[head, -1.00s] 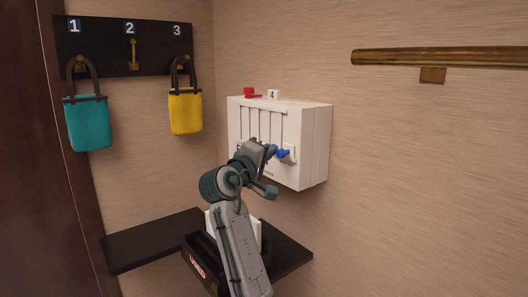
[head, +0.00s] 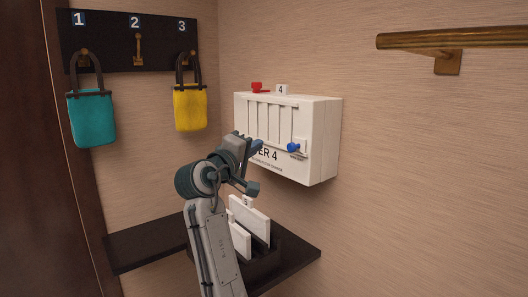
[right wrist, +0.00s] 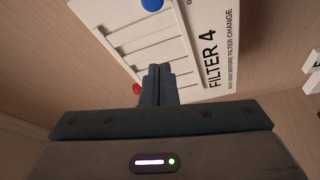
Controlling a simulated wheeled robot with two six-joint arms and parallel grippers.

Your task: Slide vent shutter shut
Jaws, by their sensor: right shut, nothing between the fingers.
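The white vent box (head: 318,135) is on the wall. Its front has several upright slots and the lettering "FILTER 4". A blue knob (head: 293,147) sits on a small tab at the right end of the slotted part. My right gripper (head: 257,144) is in front of the box's lower left, left of the knob and apart from it. It is shut and empty. In the right wrist view its fingertips (right wrist: 158,80) point at the slotted face (right wrist: 150,42), and the blue knob (right wrist: 152,4) is cut by the top edge. My left gripper is not in view.
A red piece (head: 257,87) and a "4" tag (head: 282,89) are on top of the box. Below, a dark shelf (head: 145,243) bears a holder with white panels (head: 250,219). Teal (head: 91,118) and yellow (head: 190,107) bags hang at left. A brass rail (head: 460,39) is upper right.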

